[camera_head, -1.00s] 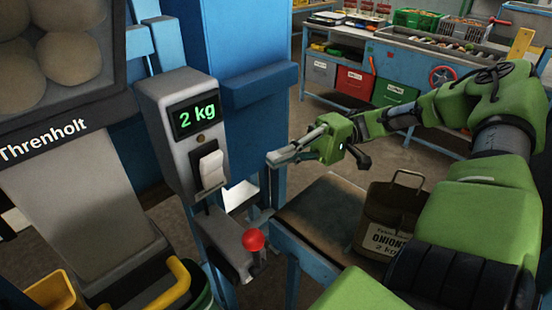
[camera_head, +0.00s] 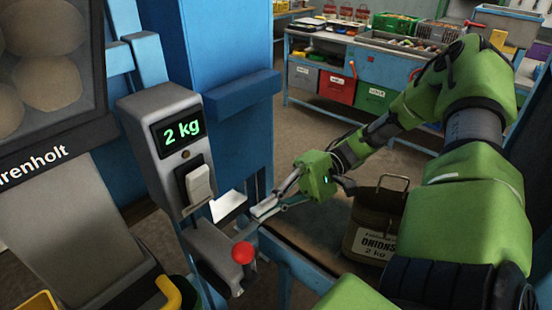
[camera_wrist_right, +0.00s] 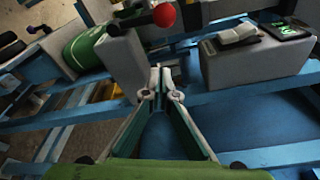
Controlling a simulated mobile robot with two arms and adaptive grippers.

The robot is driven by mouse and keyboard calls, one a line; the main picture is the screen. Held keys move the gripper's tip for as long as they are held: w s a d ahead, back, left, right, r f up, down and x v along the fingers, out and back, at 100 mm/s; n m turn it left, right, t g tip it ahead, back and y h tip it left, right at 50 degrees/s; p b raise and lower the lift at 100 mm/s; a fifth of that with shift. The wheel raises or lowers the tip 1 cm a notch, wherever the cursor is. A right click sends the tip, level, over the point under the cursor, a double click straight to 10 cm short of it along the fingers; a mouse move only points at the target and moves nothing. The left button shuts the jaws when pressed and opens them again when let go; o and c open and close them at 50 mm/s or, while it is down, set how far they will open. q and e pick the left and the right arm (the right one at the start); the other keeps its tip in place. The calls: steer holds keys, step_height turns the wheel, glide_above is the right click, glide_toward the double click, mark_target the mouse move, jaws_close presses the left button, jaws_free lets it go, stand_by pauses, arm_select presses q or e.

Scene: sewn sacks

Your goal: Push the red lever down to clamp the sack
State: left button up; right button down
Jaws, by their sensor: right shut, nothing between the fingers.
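The red lever's round knob (camera_head: 243,252) stands upright on a grey bracket below the scale box, and it also shows at the top of the right wrist view (camera_wrist_right: 164,15). My right gripper (camera_head: 257,213) is shut and empty. Its fingertips are close to the knob, above and slightly right of it in the head view, with a small gap showing. In the right wrist view the fingertips (camera_wrist_right: 159,72) point towards the lever. A sack held at the clamp cannot be made out. My left gripper is out of view.
A grey box (camera_head: 165,150) with a "2 kg" display and white rocker switch stands left of the gripper. A brown onion sack (camera_head: 377,228) stands on the bench at right. A yellow handle (camera_head: 168,292) is at lower left. A workbench with bins (camera_head: 335,85) is behind.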

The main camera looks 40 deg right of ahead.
mark_target(245, 265)
steer(key=s+a+r+p, duration=0.1)
steer(key=s+a+p, duration=0.2)
steer(key=a, duration=0.3)
steer(key=shift+a+p, duration=0.25)
steer(key=shift+p, duration=0.2)
